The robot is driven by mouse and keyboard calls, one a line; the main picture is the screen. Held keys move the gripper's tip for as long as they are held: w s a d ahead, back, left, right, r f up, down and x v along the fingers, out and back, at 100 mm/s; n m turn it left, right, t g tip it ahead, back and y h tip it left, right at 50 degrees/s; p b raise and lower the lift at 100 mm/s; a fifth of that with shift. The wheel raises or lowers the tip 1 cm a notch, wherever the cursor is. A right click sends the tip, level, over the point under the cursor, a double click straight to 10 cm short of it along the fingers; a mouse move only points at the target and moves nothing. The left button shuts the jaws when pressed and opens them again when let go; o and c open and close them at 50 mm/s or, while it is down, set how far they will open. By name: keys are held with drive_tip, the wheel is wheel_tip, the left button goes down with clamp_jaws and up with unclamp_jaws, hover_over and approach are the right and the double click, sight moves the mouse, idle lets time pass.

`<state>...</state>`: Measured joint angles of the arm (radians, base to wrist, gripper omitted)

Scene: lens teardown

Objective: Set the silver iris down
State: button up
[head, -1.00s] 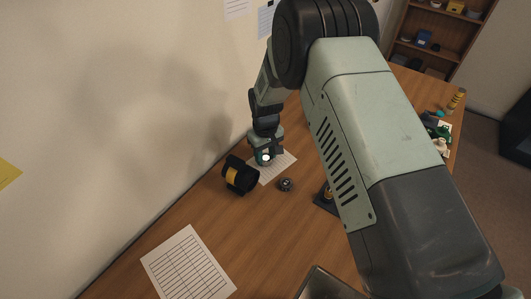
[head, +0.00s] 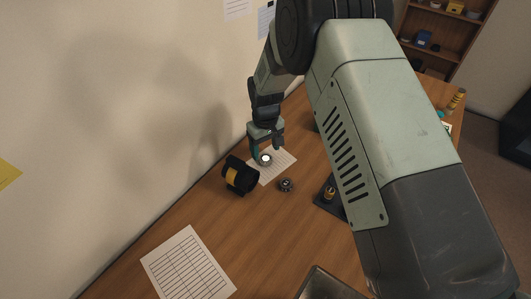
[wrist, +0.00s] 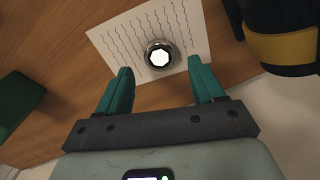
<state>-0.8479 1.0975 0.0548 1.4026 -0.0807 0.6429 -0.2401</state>
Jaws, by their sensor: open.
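The silver iris (head: 265,159) is a small round ring with a bright white centre. It lies on a lined paper sheet (head: 281,166) on the desk. In the wrist view the iris (wrist: 160,56) rests near the edge of the sheet (wrist: 125,38), just beyond my fingertips. My gripper (head: 267,146) is above and behind it in the head view. In the wrist view my gripper (wrist: 160,85) has its two teal fingers wide apart, with nothing between them.
A black lens barrel with a yellow band (head: 238,176) lies left of the sheet and shows at upper right in the wrist view (wrist: 283,40). A small dark ring part (head: 286,185) and a dark stand (head: 326,195) are to the right. A paper (head: 188,265) lies nearer.

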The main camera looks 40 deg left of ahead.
sight(267, 157)
wheel_tip(267, 157, up, 9)
idle(0.3)
drive_tip(key=w+d+r+m+t, duration=0.1)
drive_tip(key=w+d+r+m, duration=0.3)
drive_tip(key=d+r, duration=0.9)
drive_tip(key=s+d+r+m+t+y, duration=0.1)
drive_tip(key=s+d+r+m+t, duration=0.1)
drive_tip(key=d+r, duration=1.05)
drive_tip(key=s+d+r+m+t, duration=0.1)
drive_tip(key=s+d+r+m, duration=0.1)
drive_tip(key=s+d, duration=0.7)
drive_tip(key=s+d+r+m+t+h, duration=0.1)
drive_tip(key=s+d+r+m, duration=0.2)
drive_tip(key=s+d+m, duration=0.2)
drive_tip(key=s+d, duration=0.3)
drive_tip(key=s, duration=0.1)
drive_tip(key=shift+d+r+t, duration=0.3)
drive_tip(key=shift+d, duration=0.1)
